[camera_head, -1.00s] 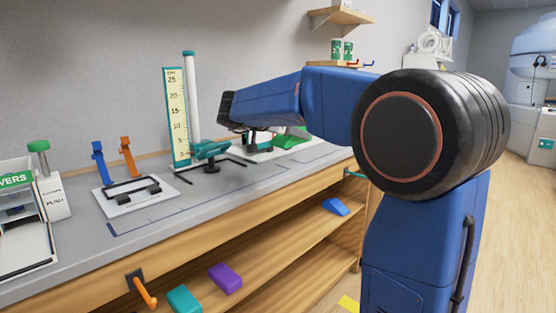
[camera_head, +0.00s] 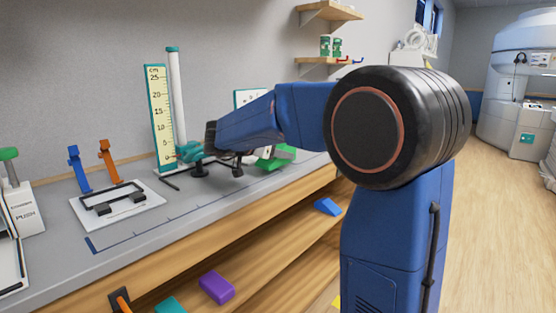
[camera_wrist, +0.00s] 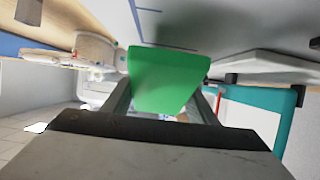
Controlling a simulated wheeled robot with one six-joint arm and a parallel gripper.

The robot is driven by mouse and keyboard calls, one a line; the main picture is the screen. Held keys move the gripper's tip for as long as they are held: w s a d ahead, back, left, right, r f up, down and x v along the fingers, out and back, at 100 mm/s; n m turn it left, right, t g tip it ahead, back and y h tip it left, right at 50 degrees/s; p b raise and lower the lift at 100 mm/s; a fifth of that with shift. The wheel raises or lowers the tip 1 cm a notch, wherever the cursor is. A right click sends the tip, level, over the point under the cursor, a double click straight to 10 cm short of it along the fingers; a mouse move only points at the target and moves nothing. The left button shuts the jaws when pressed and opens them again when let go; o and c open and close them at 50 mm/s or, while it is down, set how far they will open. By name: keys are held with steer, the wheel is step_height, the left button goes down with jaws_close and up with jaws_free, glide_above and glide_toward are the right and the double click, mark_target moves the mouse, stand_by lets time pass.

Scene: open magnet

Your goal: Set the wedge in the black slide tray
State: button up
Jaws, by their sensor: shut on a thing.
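A green wedge (camera_wrist: 168,78) fills the middle of the wrist view. My gripper (camera_wrist: 163,106) is shut on it, with one finger along each side. In the head view, my forearm reaches over the bench, and its dark end is beside the teal slider of a height scale. My fingers are hard to make out there. Green pieces (camera_head: 268,164) show just right of the forearm; I cannot tell if one is the held wedge. A white board with a black frame (camera_head: 115,204) and two black blocks lies on the bench at left; I cannot tell whether this is the slide tray.
The height scale (camera_head: 160,118) stands at the back of the bench (camera_head: 150,240). Blue and orange uprights (camera_head: 108,160) stand behind the white board. A blue wedge (camera_head: 327,206), a purple block (camera_head: 216,287) and a teal block (camera_head: 170,306) lie on lower shelves. The bench front is clear.

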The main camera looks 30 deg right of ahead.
steer(key=shift+f, duration=0.95)
steer(key=shift+f, duration=0.1)
steer(key=o, duration=1)
steer(key=shift+a, duration=0.15)
steer(key=v, duration=1.2)
steer(key=shift+r, duration=0.2)
